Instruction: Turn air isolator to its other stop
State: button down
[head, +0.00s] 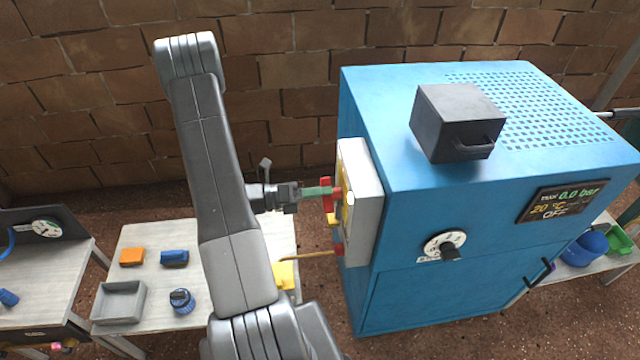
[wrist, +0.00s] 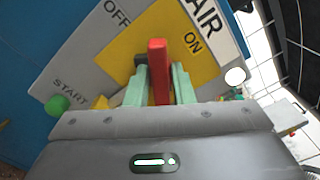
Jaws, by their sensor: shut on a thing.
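The air isolator is a red lever (wrist: 158,72) on a yellow plate (wrist: 120,45) marked AIR, OFF and ON in the wrist view. In the head view the red lever (head: 327,196) stands out from the grey panel (head: 365,205) on the blue cabinet's left side. My gripper (wrist: 158,85) has its green fingers on both sides of the lever, shut on it. In the wrist view the lever's upper end lies between the OFF and ON words, closer to ON. My gripper (head: 318,191) reaches the panel from the left in the head view. The lever's pivot is partly hidden.
A green START button (wrist: 57,104) sits low on the same panel. The blue cabinet (head: 440,230) carries a black box (head: 457,122), a dial (head: 446,246) and a display (head: 562,200) reading 0.0 bar, 20 °C, OFF. A table (head: 140,240) with small items stands left.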

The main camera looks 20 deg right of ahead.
jog(key=shift+w+f+n+p, duration=0.1)
jog(key=shift+n+p, duration=0.85)
jog(key=shift+n, duration=0.65)
jog(key=shift+f+n+p, duration=0.1)
jog(key=shift+n+p, duration=0.8)
jog(key=shift+n, duration=0.7)
jog(key=shift+f, duration=0.1)
jog(key=c, duration=1.4)
grip_release()
jog(key=shift+o, duration=0.2)
jog(key=shift+a, duration=0.1)
jog(key=b+v, duration=0.2)
jog(key=v, duration=1.1)
jog(key=shift+w+a+b, duration=0.15)
jog(key=shift+a+b, duration=0.15)
jog(key=shift+b, duration=0.1)
